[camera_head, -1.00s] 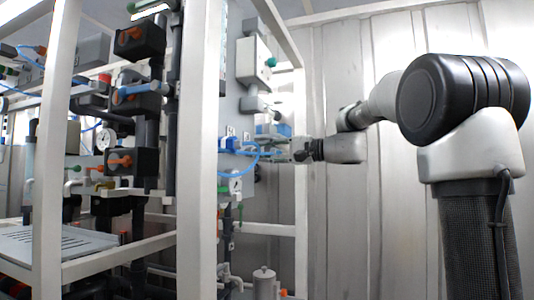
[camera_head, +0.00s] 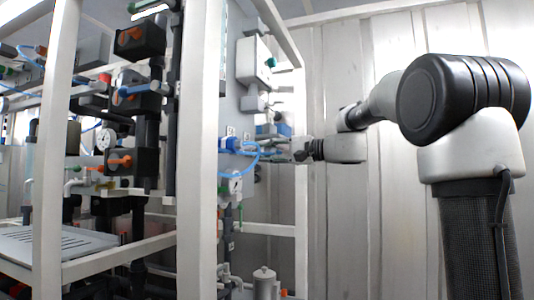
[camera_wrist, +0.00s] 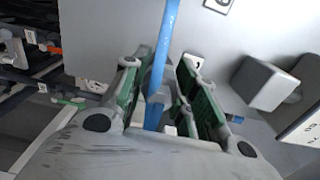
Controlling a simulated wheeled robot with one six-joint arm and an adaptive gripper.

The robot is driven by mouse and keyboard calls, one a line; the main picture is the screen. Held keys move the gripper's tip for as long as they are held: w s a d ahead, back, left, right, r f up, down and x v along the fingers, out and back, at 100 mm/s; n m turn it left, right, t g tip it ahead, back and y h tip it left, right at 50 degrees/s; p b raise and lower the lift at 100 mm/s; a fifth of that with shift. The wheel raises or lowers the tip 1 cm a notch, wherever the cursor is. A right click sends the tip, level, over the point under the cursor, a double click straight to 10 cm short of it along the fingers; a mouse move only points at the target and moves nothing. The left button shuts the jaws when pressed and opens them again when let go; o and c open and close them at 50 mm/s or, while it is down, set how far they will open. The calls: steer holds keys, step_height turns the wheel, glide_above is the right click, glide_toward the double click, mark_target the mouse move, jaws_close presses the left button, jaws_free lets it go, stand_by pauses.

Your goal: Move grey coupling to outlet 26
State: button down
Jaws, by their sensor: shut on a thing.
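My gripper (camera_head: 284,151) reaches left to the grey panel in the head view. In the wrist view its two green-padded fingers (camera_wrist: 160,92) stand on either side of a blue hose (camera_wrist: 157,65). The hose runs down between them, and they are closed around its end. The grey coupling is mostly hidden between the fingers, so its shape cannot be made out. The same blue hose (camera_head: 233,177) loops from the panel to my gripper in the head view. Blue fittings (camera_head: 232,144) sit on the panel beside small labels. Outlet number 26 cannot be read.
A white box (camera_head: 254,62) with a green knob is above. A white frame post (camera_head: 197,150) stands left of the panel. In the wrist view a grey box (camera_wrist: 262,83) juts out at right.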

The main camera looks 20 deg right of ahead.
steer(key=shift+w+a, duration=0.35)
steer(key=shift+a, duration=0.15)
stand_by(0.3)
steer(key=c, duration=1.1)
jaws_free()
steer(key=shift+o, duration=0.2)
steer(key=shift+d, duration=0.1)
steer(key=v, duration=1.2)
steer(key=shift+w, duration=0.1)
